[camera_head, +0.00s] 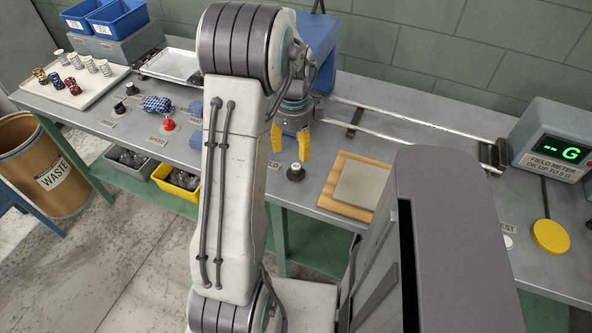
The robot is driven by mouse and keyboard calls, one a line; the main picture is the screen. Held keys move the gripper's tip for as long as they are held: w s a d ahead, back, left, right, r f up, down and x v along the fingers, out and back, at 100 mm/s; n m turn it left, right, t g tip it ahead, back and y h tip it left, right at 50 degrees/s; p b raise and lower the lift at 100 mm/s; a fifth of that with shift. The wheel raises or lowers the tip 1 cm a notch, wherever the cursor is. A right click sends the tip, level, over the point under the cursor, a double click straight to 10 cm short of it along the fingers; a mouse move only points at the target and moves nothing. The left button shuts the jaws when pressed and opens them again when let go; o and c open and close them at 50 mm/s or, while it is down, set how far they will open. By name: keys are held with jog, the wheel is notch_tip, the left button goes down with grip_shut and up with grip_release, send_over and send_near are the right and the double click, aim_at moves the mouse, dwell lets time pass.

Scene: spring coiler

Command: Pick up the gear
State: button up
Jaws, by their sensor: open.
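My gripper (290,153) hangs above the grey bench (320,205), near its middle. Its two yellow fingers point down, apart and open, with nothing seen between them. A black knob (295,172) sits on the bench just below and beside the fingers. I cannot make out a gear in this view. My arm covers a wide strip of the bench left of the gripper, and my body covers part of the bench at the right front.
A wooden board with a grey plate (358,186) lies right of the gripper. Metal rails (400,116) run behind, towards a field meter (557,150). A blue machine (322,50) stands behind my arm. Left are a spring tray (75,97), a red button (168,124) and a waste drum (40,165).

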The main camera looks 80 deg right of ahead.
aim_at(296, 166)
jog(key=shift+f, duration=0.95)
jog(key=f, duration=0.4)
jog(key=shift+s+a+f, duration=0.1)
jog(key=shift+s+a, duration=0.25)
jog(key=shift+f, duration=0.55)
jog(key=shift+c, duration=0.2)
grip_shut()
